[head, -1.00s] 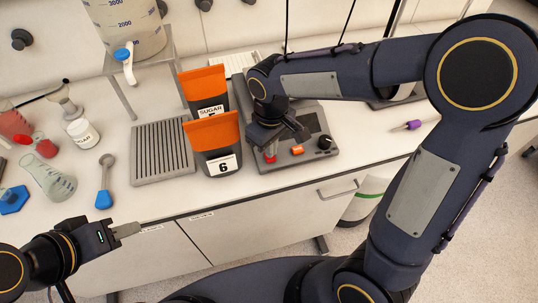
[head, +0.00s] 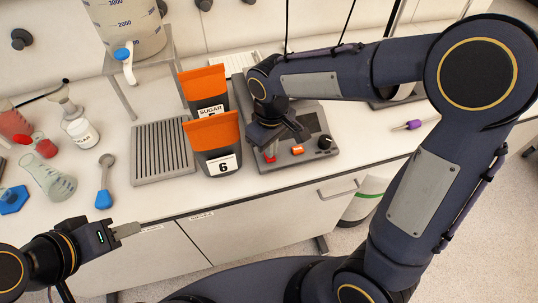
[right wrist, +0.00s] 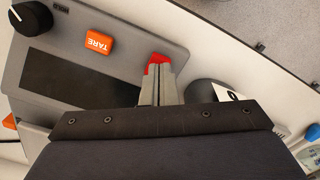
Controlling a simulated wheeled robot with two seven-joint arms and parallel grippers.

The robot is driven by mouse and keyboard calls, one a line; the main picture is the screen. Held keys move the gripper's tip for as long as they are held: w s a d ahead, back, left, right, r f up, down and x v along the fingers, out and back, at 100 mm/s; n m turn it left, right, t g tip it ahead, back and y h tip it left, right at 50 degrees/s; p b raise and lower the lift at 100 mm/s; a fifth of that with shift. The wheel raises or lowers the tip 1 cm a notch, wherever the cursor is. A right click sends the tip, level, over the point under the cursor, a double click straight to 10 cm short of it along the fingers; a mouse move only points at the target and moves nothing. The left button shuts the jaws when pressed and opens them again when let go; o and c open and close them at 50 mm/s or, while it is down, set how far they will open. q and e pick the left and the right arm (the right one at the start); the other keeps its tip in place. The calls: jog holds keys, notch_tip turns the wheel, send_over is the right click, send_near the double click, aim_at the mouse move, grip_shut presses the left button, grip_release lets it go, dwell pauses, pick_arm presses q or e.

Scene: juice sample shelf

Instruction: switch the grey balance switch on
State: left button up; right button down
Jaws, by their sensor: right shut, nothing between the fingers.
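The grey balance (head: 262,163) stands on the bench in the middle of the head view. On its front panel are a red part (head: 270,159), which looks like its switch, an orange TARE button (head: 297,150) and a black knob (head: 324,142). My right gripper (head: 269,149) is shut and empty, its tips at the red part. In the right wrist view the fingertips (right wrist: 162,68) overlap the red part (right wrist: 154,58) and hide much of it; I cannot tell whether they touch, or its position. My left gripper (head: 127,229) hangs in front of the bench, empty.
The bench right of the balance is mostly clear, with a purple-tipped tool (head: 413,125).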

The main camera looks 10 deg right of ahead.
jog(key=shift+f+b, duration=0.65)
jog(key=shift+f, duration=0.25)
jog(key=shift+r, duration=0.1)
jog(key=shift+r+p, duration=2.95)
jog(key=shift+r, duration=0.55)
jog(key=s+d+r+m+t+y, duration=0.2)
jog(key=s+d+m, duration=0.2)
jog(key=s, duration=0.4)
jog(key=s+d+r+m+t+y, duration=0.1)
jog(key=s+d+r+m+t, duration=0.2)
jog(key=s, duration=0.5)
jog(key=shift+d+r+m+t+y, duration=0.35)
jog(key=shift+d+m, duration=0.25)
jog(key=shift+d, duration=0.5)
